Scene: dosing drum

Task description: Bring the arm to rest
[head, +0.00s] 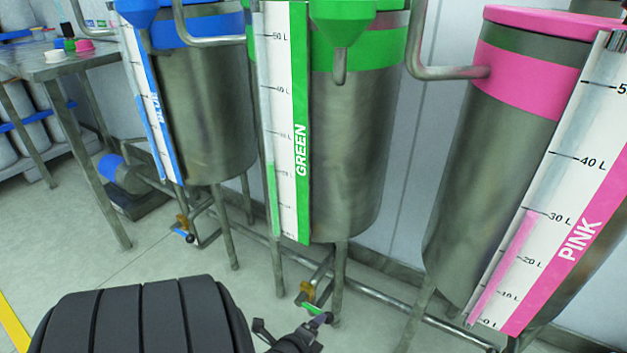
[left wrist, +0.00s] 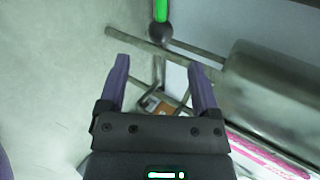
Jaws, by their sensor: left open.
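My left gripper (head: 314,327) is low in the head view, near the foot of the green drum. In the left wrist view its two purple fingers (left wrist: 157,65) are spread apart with nothing between them. A green valve handle with a dark round knob (left wrist: 160,33) is beyond the fingertips there. In the head view the green handle (head: 312,308) is below the brass valve of the green drum (head: 355,140), close to my gripper; I cannot tell from the head view whether they touch. My right gripper is not in view.
The blue drum (head: 215,110) stands to the left and the pink drum (head: 490,160) to the right, each with a level gauge. Pipes and legs run low beneath them. A metal table (head: 45,62) is at the far left. Grey floor (head: 120,265) is open in front.

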